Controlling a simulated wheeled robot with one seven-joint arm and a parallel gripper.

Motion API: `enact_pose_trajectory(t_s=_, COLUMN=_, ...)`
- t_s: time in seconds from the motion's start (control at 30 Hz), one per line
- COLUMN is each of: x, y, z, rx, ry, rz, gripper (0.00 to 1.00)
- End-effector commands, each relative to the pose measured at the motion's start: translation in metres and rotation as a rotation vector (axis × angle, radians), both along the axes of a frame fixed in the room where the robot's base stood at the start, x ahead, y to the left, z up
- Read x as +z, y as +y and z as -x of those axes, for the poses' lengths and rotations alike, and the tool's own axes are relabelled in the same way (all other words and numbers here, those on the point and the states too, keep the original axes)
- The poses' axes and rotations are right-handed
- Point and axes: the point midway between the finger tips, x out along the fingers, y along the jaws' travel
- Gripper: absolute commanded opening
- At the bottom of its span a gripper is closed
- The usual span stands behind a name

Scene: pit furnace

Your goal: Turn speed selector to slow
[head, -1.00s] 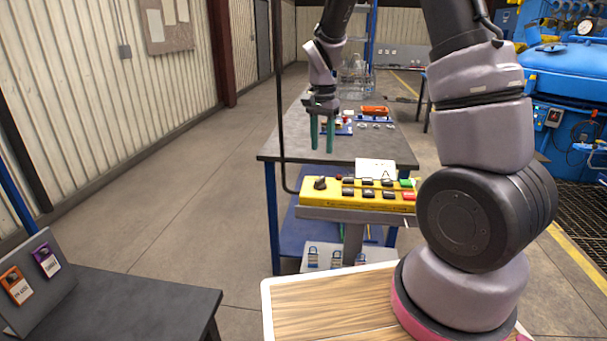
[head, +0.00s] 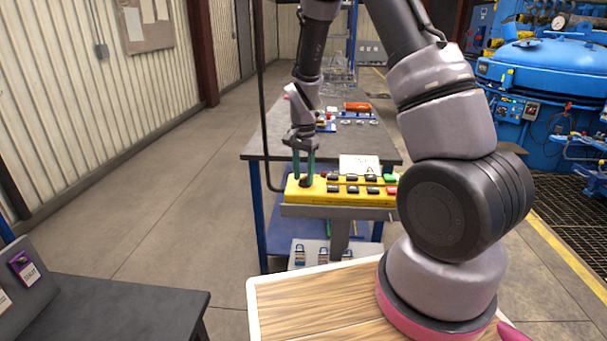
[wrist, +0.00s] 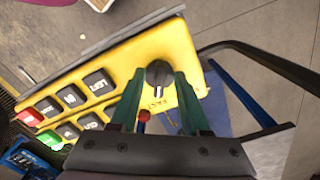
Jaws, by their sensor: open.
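The yellow control box (head: 348,199) stands on a grey stand at the near end of the workbench. The speed selector, a black rotary knob, is at the box's left end; in the wrist view the knob (wrist: 158,74) shows with the word FAST printed beside it. My gripper (head: 304,180) points down over the left end of the box. In the wrist view my gripper (wrist: 157,80) has its green fingers open, one on each side of the knob. I cannot tell whether they touch it.
Several black, red and green push buttons fill the rest of the box, including a red button (wrist: 30,117) in the wrist view. A red knob (wrist: 144,116) shows between the fingers. The workbench (head: 225,148) with small parts stands behind. A dark table (head: 120,305) is at the lower left.

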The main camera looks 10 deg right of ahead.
Motion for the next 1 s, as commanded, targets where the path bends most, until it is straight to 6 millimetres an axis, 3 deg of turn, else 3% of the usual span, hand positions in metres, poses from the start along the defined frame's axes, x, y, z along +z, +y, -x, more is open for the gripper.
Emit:
enact_pose_trajectory(t_s=0.13, x=0.0002, y=0.0000, z=0.0000, rx=0.000, ry=0.000, rz=0.000, gripper=0.42)
enact_pose_trajectory(t_s=0.23, x=0.0003, y=0.0000, z=0.0000, rx=0.001, ry=0.000, rz=0.000, gripper=0.04)
enact_pose_trajectory(t_s=0.27, x=0.0003, y=0.0001, z=-0.0001, rx=0.001, ry=0.000, rz=0.000, gripper=0.00)
enact_pose_trajectory(t_s=0.67, x=0.0006, y=-0.0003, z=0.0000, rx=0.039, ry=0.000, rz=0.000, gripper=0.00)
enact_pose_trajectory(t_s=1.0, x=0.0008, y=-0.0017, z=0.0006, rx=0.261, ry=-0.001, rz=-0.001, gripper=0.00)
